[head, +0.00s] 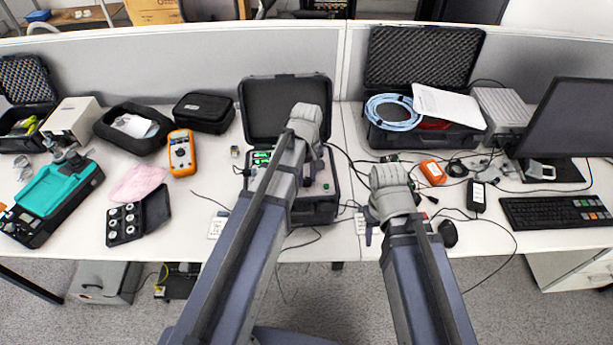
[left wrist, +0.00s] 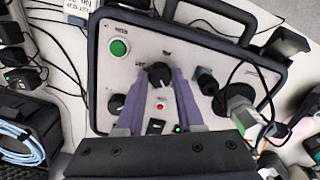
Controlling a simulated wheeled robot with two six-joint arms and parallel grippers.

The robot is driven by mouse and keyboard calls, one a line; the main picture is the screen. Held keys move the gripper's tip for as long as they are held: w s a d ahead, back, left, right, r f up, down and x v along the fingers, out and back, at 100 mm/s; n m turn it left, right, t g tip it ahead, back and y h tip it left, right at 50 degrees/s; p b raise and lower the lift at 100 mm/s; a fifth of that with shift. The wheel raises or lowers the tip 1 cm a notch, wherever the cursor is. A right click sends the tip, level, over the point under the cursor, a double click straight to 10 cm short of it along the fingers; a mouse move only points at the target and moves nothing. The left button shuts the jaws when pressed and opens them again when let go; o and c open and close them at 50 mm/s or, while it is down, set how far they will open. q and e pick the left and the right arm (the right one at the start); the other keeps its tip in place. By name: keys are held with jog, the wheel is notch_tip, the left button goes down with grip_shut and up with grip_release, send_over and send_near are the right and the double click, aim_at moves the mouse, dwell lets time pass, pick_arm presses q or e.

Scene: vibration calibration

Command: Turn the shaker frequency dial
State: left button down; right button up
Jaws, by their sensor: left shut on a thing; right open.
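The shaker case (head: 316,214) stands open on the desk in the head view, largely hidden behind my left arm. In the left wrist view its light panel (left wrist: 130,68) carries a green button (left wrist: 119,47), a small red button and several black knobs. My left gripper (left wrist: 160,82) has its two purple fingers on either side of the central black dial (left wrist: 158,70), shut on it. The labels are too small to read. A second black knob (left wrist: 116,103) is beside the left finger. My right gripper (head: 388,190) is open over the desk right of the case; its fingertips are mostly hidden.
A case with blue cable (head: 393,112) stands behind on the right, with a monitor (head: 572,118) and keyboard (head: 553,212) beyond. An orange multimeter (head: 181,153) and a teal device (head: 52,190) are on the left. Loose cables cross the desk around the case.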

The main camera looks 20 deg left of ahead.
aim_at(307, 180)
pick_arm(q)
jog(key=shift+n, duration=0.9)
jog(key=c, duration=0.5)
grip_release()
notch_tip(307, 180, up, 8)
jog(key=p, duration=0.7)
jog(key=shift+p, duration=0.4)
jog(key=shift+f, duration=0.1)
